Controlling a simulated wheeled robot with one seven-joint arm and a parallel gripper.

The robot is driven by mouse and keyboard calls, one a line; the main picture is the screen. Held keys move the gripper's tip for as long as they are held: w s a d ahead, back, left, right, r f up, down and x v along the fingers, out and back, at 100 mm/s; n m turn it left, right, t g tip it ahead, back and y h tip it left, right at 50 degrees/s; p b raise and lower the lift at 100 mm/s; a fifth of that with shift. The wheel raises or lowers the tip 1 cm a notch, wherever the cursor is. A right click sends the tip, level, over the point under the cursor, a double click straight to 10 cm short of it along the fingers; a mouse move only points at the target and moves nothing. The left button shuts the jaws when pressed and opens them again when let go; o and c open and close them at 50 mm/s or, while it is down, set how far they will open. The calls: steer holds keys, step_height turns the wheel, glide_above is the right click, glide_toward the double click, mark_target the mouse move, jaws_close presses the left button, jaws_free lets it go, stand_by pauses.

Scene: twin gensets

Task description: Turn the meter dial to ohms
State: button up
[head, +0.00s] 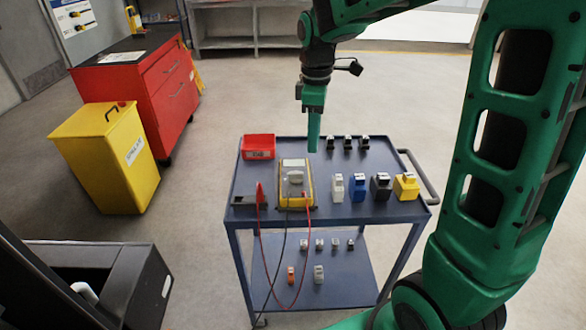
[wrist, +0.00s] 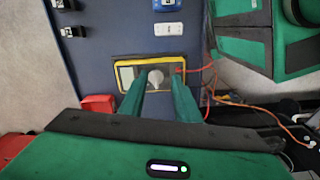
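The yellow-edged meter (head: 283,198) lies on the blue cart top, with a pale round dial (head: 295,177) on its face. The meter (wrist: 121,64) and its light dial (wrist: 155,77) also show in the wrist view, partly behind my fingers. My gripper (head: 313,148) points down above the cart, just right of the meter in the head view. In the wrist view my gripper (wrist: 161,76) has its two green fingers apart, with the dial visible between them. I see no contact with the dial. The dial's markings are too small to read.
A red bin (head: 258,142) stands behind the meter on the cart. White, blue, black and yellow blocks (head: 358,188) stand right of it. A red lead (head: 309,230) hangs over the front edge. A yellow waste bin (head: 107,160) stands left on the floor.

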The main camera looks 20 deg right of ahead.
mark_target(295, 172)
steer(key=w+a+f, duration=0.1)
steer(key=f, duration=0.3)
steer(key=w+a+f+n, duration=0.1)
steer(key=f, duration=0.2)
steer(key=w+a+f+n, duration=0.1)
steer(key=f, duration=0.3)
steer(key=shift+a+f, duration=0.3)
steer(key=shift+f, duration=0.05)
jaws_close()
